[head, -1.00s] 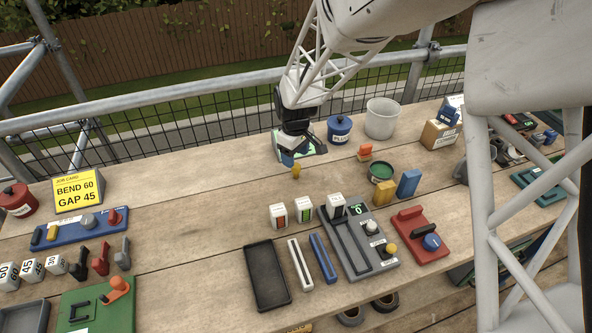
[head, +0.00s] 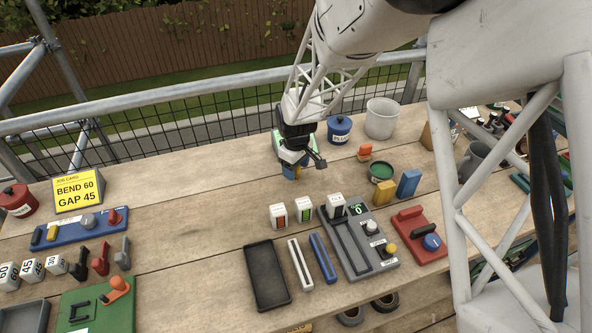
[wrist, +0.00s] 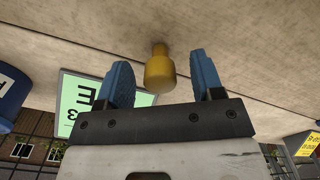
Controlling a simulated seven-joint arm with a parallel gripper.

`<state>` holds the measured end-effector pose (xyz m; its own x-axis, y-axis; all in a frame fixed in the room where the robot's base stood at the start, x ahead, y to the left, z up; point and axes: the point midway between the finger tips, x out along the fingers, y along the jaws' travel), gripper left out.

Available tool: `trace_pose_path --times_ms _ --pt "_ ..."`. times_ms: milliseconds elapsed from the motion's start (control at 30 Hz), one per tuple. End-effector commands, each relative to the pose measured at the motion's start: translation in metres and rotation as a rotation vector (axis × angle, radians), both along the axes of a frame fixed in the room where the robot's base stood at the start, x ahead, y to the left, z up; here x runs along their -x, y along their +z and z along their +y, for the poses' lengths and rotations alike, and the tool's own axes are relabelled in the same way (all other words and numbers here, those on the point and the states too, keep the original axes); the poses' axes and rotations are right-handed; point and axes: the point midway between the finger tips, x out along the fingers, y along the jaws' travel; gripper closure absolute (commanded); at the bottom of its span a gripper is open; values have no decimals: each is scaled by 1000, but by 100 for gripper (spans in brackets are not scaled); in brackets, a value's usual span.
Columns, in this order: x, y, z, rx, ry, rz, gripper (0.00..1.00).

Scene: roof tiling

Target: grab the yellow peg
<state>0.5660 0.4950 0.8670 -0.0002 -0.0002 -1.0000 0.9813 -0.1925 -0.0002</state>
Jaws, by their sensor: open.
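The yellow peg (wrist: 160,72) stands on the wooden bench in the wrist view, a stubby cylinder with a narrower neck. It shows between the two blue fingers of my gripper (wrist: 162,82), with a gap on each side. In the head view my gripper (head: 293,171) is low over the back middle of the bench, and its fingers hide most or all of the peg. The jaws are apart and hold nothing. I cannot tell how far down the fingertips reach beside the peg.
A blue lidded pot (head: 339,129) and a white bucket (head: 381,118) stand behind to the right. A green card (wrist: 88,98) is close behind the gripper. White blocks (head: 279,216) and a grey panel (head: 350,245) lie nearer the front. The bench left of the gripper is clear.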

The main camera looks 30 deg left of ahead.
Motion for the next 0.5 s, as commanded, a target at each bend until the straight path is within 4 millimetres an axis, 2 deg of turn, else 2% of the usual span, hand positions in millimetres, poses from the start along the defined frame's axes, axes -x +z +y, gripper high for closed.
trace_pose_path --times_ms 333,500 --pt "0 0 0 0 0 0 39" --pt "0 0 0 0 0 0 63"
